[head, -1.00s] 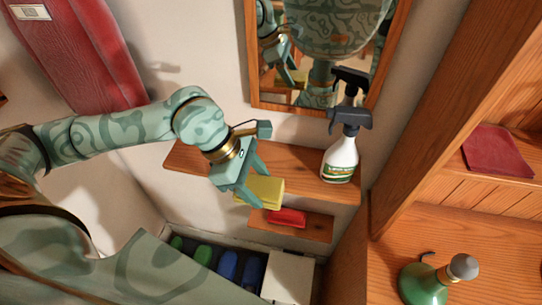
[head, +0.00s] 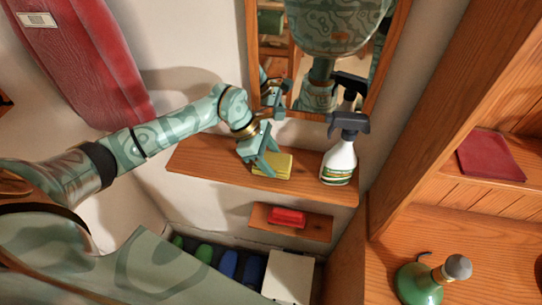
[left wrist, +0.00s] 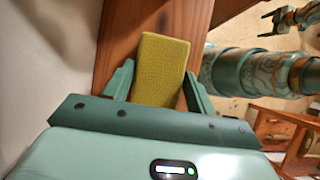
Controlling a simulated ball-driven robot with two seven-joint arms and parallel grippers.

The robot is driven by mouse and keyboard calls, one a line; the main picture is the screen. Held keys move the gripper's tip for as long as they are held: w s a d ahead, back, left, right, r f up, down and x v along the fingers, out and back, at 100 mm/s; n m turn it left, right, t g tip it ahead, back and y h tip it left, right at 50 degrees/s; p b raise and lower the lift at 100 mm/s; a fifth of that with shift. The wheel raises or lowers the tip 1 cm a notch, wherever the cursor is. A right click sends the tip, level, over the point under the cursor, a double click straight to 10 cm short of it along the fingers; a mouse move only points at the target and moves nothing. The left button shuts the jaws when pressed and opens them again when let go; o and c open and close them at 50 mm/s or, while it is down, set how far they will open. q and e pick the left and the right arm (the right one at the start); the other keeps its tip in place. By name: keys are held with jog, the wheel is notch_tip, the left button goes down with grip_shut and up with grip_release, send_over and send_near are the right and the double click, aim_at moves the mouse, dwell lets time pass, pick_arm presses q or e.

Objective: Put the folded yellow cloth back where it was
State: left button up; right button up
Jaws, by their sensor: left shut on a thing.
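The folded yellow cloth (head: 274,165) is at the wooden wall shelf (head: 205,160), left of the white spray bottle (head: 339,162). My left gripper (head: 262,160) is shut on the cloth from its left side. In the left wrist view the cloth (left wrist: 160,70) sits between the two fingers, with the shelf's wood (left wrist: 120,30) behind it. The cloth looks to be on or just above the shelf top; I cannot tell whether it touches. My right gripper is not in the head view.
A mirror (head: 250,60) hangs above the shelf. A small lower shelf (head: 318,228) holds a red object (head: 287,217). On the right, a wooden cabinet holds a dark red folded cloth (head: 490,156) and a green bottle (head: 418,284). A red garment (head: 85,60) hangs at left.

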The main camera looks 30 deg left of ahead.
pick_arm(q)
jog(key=shift+w+f, duration=0.1)
jog(key=shift+f, duration=0.15)
jog(key=o, duration=1)
jog(key=shift+w+a, duration=0.1)
jog(key=shift+c, duration=0.2)
jog(key=v, duration=1.2)
jog(key=shift+b, duration=0.45)
